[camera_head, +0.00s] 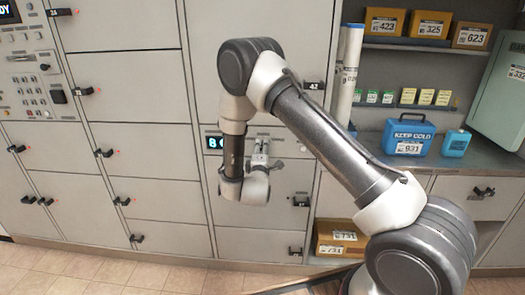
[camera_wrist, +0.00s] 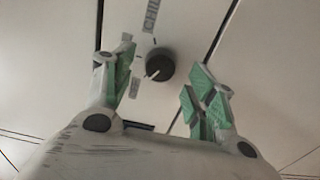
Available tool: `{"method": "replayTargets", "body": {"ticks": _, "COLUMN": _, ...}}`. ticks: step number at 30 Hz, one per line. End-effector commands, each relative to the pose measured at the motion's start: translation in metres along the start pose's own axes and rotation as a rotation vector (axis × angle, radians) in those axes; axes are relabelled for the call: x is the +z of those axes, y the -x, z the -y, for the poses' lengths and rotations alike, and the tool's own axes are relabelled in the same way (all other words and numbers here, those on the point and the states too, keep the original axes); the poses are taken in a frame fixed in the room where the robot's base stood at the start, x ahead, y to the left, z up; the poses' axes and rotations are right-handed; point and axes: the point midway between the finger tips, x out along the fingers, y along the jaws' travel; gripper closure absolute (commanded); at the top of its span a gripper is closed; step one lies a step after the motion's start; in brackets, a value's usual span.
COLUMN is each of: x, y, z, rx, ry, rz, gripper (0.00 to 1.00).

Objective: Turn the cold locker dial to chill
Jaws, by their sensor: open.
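The dial (camera_wrist: 160,64) is a dark round knob on a pale locker door in the wrist view. Its white pointer mark faces the lower left. A CHILL label (camera_wrist: 152,18) is above it, and smaller labels lie to its left and lower left, too blurred to read. My gripper (camera_wrist: 160,78) is open, with one green-padded finger on each side of the dial. The fingers look apart from the knob; their depth relative to it is unclear. In the head view my gripper (camera_head: 262,152) is at the locker with a lit display (camera_head: 214,142), and I cannot make out the dial there.
Lockers with black handles, such as one handle (camera_head: 300,203) right of my gripper, surround the spot. A blue cooler box (camera_head: 409,136) stands on the counter at right. Brown parcels (camera_head: 340,240) sit in an open lower bay. The tiled floor (camera_head: 130,275) is clear at left.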

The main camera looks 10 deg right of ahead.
Motion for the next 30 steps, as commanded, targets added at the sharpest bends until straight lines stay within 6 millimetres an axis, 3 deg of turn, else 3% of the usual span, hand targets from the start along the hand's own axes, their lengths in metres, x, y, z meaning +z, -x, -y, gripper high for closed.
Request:
{"method": "replayTargets", "body": {"ticks": 6, "x": 0.000, "y": -0.018, "z": 0.000, "rx": -0.001, "ry": 0.000, "rz": 0.000, "gripper": 0.44}}
{"method": "replayTargets", "body": {"ticks": 13, "x": 0.000, "y": -0.019, "z": 0.001, "rx": -0.001, "ry": 0.000, "rz": -0.001, "gripper": 0.44}}
{"method": "replayTargets", "body": {"ticks": 14, "x": 0.000, "y": -0.019, "z": 0.001, "rx": -0.001, "ry": -0.001, "rz": -0.001, "gripper": 0.45}}
{"method": "replayTargets", "body": {"ticks": 21, "x": 0.000, "y": -0.019, "z": 0.000, "rx": -0.001, "ry": -0.001, "rz": -0.001, "gripper": 0.89}}
{"method": "replayTargets", "body": {"ticks": 30, "x": 0.000, "y": -0.019, "z": 0.001, "rx": -0.002, "ry": -0.022, "rz": -0.001, "gripper": 0.91}}
